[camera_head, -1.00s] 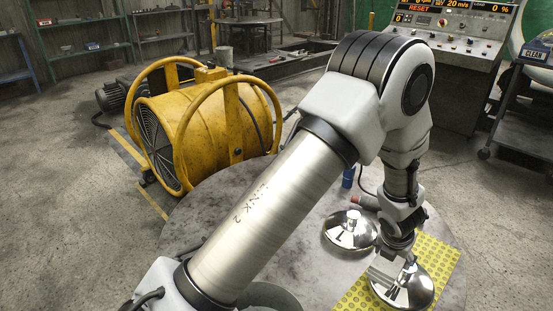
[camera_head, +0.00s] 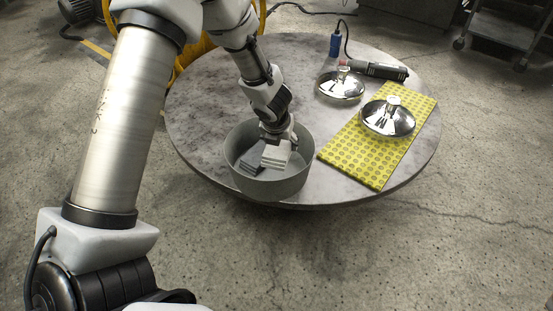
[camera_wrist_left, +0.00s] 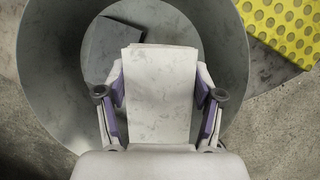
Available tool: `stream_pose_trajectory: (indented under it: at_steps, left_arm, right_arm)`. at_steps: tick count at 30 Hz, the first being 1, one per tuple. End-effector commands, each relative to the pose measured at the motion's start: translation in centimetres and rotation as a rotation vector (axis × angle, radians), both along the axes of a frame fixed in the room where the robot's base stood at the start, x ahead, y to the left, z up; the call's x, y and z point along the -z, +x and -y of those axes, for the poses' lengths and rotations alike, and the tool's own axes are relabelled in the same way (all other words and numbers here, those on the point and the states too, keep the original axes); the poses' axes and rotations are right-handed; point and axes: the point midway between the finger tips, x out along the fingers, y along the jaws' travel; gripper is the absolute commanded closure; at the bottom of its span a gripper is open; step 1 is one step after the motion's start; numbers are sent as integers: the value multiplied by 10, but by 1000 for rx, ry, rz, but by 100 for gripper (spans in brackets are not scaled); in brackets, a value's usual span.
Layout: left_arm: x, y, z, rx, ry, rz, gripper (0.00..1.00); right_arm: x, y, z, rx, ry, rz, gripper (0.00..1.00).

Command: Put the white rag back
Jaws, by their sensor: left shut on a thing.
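The white rag (camera_head: 276,157) is a folded pale cloth with faint grey smudges. My left gripper (camera_head: 278,143) is shut on it and holds it in or just over the mouth of the grey round bin (camera_head: 272,190). In the left wrist view the rag (camera_wrist_left: 158,90) lies between the two purple-padded fingers of the gripper (camera_wrist_left: 160,100), with the bin's wall (camera_wrist_left: 50,80) around it. A darker grey folded rag (camera_head: 250,165) lies in the bin beside it. Whether the white rag touches the bin's floor cannot be told. My right gripper is not in view.
The bin stands near the front edge of the round table (camera_head: 215,110). Right of it lies a yellow dotted mat (camera_head: 355,150) with a shiny metal dome (camera_head: 388,120). Another dome (camera_head: 340,87) and a dark cylindrical tool (camera_head: 380,70) with a cable lie behind.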

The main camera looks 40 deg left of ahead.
Motion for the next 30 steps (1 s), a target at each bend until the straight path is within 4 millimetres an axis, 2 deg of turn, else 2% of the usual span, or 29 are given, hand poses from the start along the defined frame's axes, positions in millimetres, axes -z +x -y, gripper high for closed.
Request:
stream_pose_trajectory:
  at_steps: [1,8,15,20,21,23,30]
  left_arm:
    - [13,0,0,0,0,1,87]
    - [49,0,0,1,1,1,87]
    - [47,1,0,0,0,2,87]
    - [53,0,0,0,-1,1,87]
    - [52,0,0,0,-1,1,30]
    - [51,0,0,0,-1,1,9]
    - [51,0,0,0,-1,1,8]
  right_arm:
    - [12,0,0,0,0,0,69]
    - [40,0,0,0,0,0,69]
    - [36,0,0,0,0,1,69]
    - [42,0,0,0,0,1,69]
    - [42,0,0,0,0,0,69]
    - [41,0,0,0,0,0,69]
    - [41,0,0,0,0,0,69]
